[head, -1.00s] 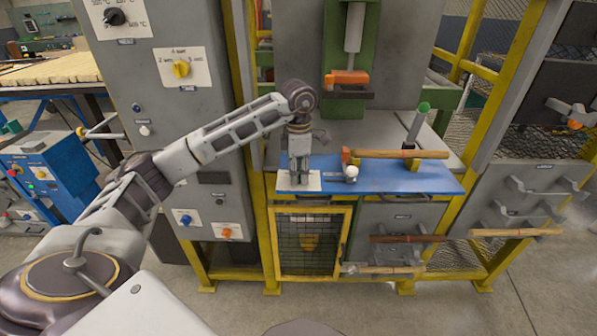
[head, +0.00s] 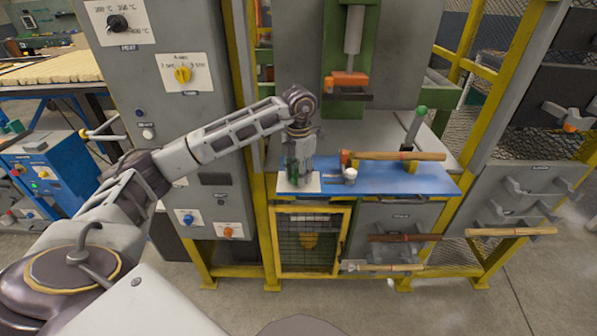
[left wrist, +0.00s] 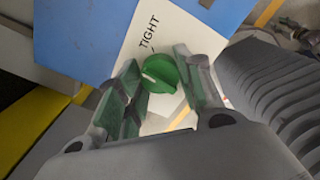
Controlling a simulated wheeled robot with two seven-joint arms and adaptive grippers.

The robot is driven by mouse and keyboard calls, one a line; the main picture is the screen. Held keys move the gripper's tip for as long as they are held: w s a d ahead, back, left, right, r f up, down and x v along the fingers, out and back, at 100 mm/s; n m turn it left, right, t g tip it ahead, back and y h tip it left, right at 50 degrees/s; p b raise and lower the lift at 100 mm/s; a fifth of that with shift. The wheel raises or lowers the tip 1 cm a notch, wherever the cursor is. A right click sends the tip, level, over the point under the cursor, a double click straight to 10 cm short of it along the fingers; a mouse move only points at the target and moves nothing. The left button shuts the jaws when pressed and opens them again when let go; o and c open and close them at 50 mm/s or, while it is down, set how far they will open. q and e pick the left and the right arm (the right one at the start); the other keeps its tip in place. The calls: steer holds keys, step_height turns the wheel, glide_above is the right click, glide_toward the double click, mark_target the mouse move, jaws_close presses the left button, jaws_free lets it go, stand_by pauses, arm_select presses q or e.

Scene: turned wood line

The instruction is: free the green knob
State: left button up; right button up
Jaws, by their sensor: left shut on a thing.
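The green knob (left wrist: 160,72) shows in the left wrist view on a white plate (left wrist: 150,30) marked "TIGHT". A pale mark runs across its face. My left gripper (left wrist: 158,80) reaches down over the plate, with a finger on each side of the knob, and is shut on it. In the head view, my left gripper (head: 298,172) stands at the left end of the blue board (head: 385,183), over the white plate, and mostly hides the knob. My right gripper is not in view.
A mallet with a wooden handle (head: 400,156) lies on the board, beside a small white-topped cylinder (head: 350,175). A green-tipped lever (head: 420,112) rises behind. A green press with an orange block (head: 348,80) hangs above. A mesh door (head: 308,243) is below.

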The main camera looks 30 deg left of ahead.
arm_select(q)
steer(key=n+p, duration=0.1)
steer(key=n, duration=0.4)
steer(key=shift+r+n, duration=0.1)
steer(key=shift+n, duration=0.2)
steer(key=n+p, duration=0.1)
steer(key=n, duration=0.2)
steer(key=shift+o, duration=0.2)
steer(key=shift+n+p, duration=0.4)
steer(key=shift+n, duration=0.6)
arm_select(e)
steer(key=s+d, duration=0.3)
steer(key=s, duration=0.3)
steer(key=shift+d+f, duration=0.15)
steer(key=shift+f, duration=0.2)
arm_select(q)
steer(key=shift+c, duration=0.2)
steer(key=o, duration=1)
steer(key=shift+o, duration=0.2)
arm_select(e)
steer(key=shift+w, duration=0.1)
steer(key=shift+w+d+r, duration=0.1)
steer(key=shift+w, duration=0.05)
